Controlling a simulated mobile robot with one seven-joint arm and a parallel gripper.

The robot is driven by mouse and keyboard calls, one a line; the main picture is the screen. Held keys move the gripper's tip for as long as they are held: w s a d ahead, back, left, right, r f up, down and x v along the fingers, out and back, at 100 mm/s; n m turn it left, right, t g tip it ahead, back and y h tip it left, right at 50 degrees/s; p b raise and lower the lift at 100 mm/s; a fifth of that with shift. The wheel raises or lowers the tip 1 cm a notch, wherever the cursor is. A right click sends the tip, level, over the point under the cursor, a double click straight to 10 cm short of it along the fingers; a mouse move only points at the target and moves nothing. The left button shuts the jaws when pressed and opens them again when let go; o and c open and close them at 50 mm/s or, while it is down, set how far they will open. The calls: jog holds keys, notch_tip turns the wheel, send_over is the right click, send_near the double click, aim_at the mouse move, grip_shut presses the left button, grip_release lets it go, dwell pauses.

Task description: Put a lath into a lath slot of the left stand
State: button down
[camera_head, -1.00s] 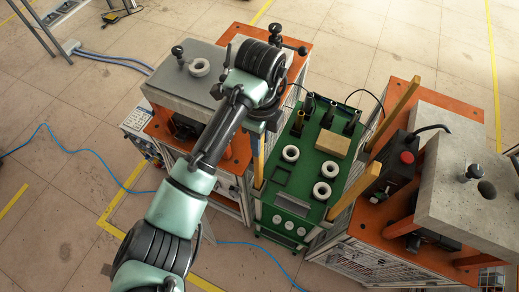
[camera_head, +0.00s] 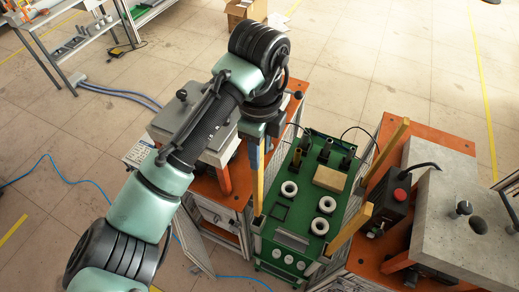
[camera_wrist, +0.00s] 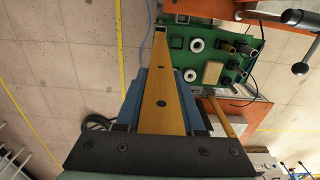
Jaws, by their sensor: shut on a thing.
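My gripper (camera_head: 258,145) is shut on a wooden lath (camera_head: 259,185), which hangs nearly upright below it. In the wrist view the lath (camera_wrist: 160,95) runs away from between the blue fingers, with its far end close to a small dark square slot (camera_wrist: 162,18). The lower end is at the left stand's right edge, beside the green cart; I cannot tell whether it is inside the slot. The left stand (camera_head: 233,187), orange with a grey top, is partly hidden by my arm. Two other laths (camera_head: 388,150) (camera_head: 350,228) lean at the right stand (camera_head: 360,253).
The green cart (camera_head: 272,240) stands between the stands with several white rings, dark cylinders and a tan block (camera_head: 329,178). The right stand carries a control box with a red button (camera_head: 399,194) and a grey slab (camera_head: 435,235). A blue cable lies on the floor.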

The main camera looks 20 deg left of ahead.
notch_tip(320, 180, up, 5)
jog(key=p, duration=0.4)
jog(key=shift+f, duration=0.15)
